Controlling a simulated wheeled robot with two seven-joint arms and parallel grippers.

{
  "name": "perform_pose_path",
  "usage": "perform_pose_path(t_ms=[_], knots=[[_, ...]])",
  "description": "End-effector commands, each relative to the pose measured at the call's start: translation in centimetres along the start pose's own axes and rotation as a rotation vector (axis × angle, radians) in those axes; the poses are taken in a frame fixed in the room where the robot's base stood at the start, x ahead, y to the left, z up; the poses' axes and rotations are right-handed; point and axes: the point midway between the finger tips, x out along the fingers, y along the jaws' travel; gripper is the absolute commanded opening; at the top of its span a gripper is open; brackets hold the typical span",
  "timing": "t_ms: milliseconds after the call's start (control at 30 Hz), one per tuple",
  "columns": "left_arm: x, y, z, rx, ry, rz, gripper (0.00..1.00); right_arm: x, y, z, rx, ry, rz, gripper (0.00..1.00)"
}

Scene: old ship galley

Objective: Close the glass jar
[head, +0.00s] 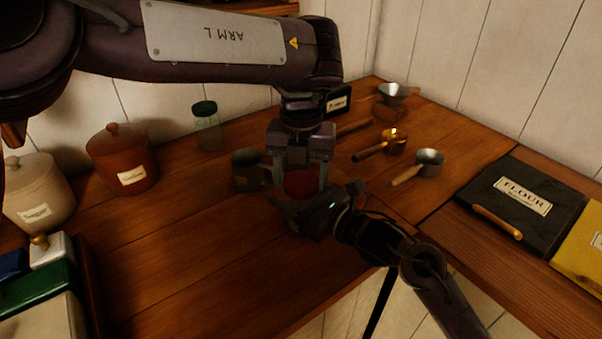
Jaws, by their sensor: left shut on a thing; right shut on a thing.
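A round red lid (299,182) is between the fingers of my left gripper (301,178), which points straight down and is shut on it. Just below, my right gripper (290,208) comes in from the right, low over the counter, and is shut on the glass jar. The jar is mostly hidden behind my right gripper and under the lid; only a dim greenish part (294,229) shows. The lid is right over the jar's top. I cannot tell whether it touches the rim or sits level on it.
A dark mug (246,171) stands close left of my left gripper. A green-lidded jar (207,126), red canister (122,158) and cream canister (38,193) stand behind left. Metal scoops (430,162) and a flour box (522,197) are right. The front counter is clear.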

Motion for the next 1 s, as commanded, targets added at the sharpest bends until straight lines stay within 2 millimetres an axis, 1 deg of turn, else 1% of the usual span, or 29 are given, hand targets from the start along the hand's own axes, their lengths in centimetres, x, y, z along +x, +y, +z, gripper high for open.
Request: perform_pose_path(t_ms=[33, 67, 233, 500, 633, 767, 1000], knots=[[0.0, 0.0, 0.0, -0.001, 0.000, -0.001, 0.34, 0.0, 0.0, 0.0, 0.000, 0.001, 0.000, 0.00], [0.0, 0.0, 0.0, -0.001, 0.000, -0.001, 0.63, 0.0, 0.0, 0.0, 0.000, 0.001, 0.000, 0.00], [0.0, 0.0, 0.0, -0.003, 0.000, -0.001, 0.86, 0.0, 0.0, 0.0, 0.000, 0.001, 0.000, 0.00], [-0.1, 0.0, 0.0, -0.005, 0.000, -0.001, 0.86, 0.0, 0.0, 0.0, 0.000, 0.001, 0.000, 0.00], [-1.0, 0.0, 0.1, -0.006, -0.003, 0.000, 0.86, 0.0, 0.0, 0.0, 0.000, 0.001, 0.000, 0.00], [-3.2, -0.1, 0.1, -0.005, -0.005, 0.000, 0.86, 0.0, 0.0, 0.0, 0.000, 0.001, 0.000, 0.00], [-8.4, 0.0, 0.1, -0.006, -0.006, 0.002, 0.86, 0.0, 0.0, 0.0, 0.000, 0.001, 0.000, 0.00]])
